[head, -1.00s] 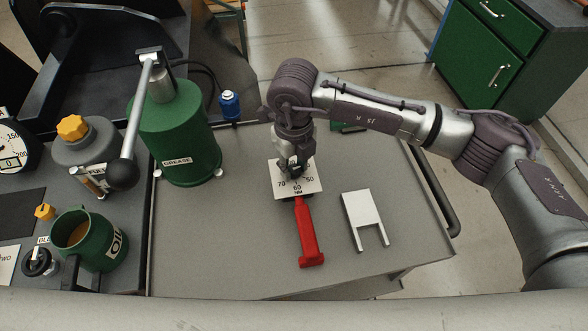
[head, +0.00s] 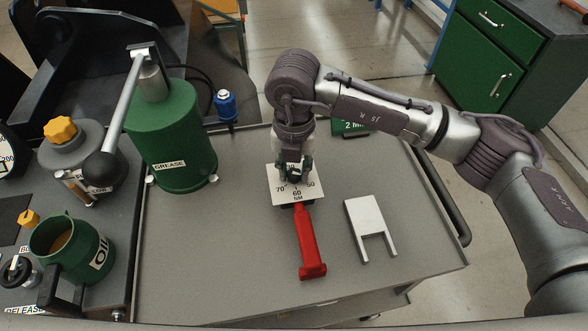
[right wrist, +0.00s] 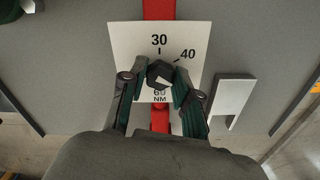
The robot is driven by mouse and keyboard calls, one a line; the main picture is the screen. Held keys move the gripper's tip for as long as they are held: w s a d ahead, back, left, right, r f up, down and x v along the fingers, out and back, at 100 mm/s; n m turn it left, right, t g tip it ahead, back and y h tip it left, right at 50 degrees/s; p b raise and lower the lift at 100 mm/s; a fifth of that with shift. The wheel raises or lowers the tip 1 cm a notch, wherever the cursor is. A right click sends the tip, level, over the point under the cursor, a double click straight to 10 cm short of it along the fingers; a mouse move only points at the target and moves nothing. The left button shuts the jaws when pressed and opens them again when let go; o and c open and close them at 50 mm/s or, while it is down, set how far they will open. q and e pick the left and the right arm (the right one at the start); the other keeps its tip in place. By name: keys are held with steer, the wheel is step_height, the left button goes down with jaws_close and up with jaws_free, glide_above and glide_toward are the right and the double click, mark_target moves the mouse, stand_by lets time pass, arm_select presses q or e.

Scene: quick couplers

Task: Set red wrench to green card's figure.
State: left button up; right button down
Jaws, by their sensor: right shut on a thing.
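The red wrench (head: 309,245) lies on the grey cart top with its handle towards the front. In the right wrist view the plate (right wrist: 125,45) shows 30 and 40 too. My right gripper (right wrist: 161,76) points down over the plate, shut on a dark faceted knob (right wrist: 158,72) at its middle. The knob's pointer setting cannot be read. My left gripper is not in view.
A white forked plate (head: 368,218) lies right of the wrench. A green grease canister (head: 172,140) and a small blue bottle (head: 226,106) stand at the left and back. A green oil jug (head: 75,250) stands further left. The cart's front right is clear.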

mark_target(293, 172)
stand_by(0.3)
steer(key=c, duration=0.8)
jaws_free()
steer(key=shift+c, duration=0.2)
step_height(293, 172, up, 12)
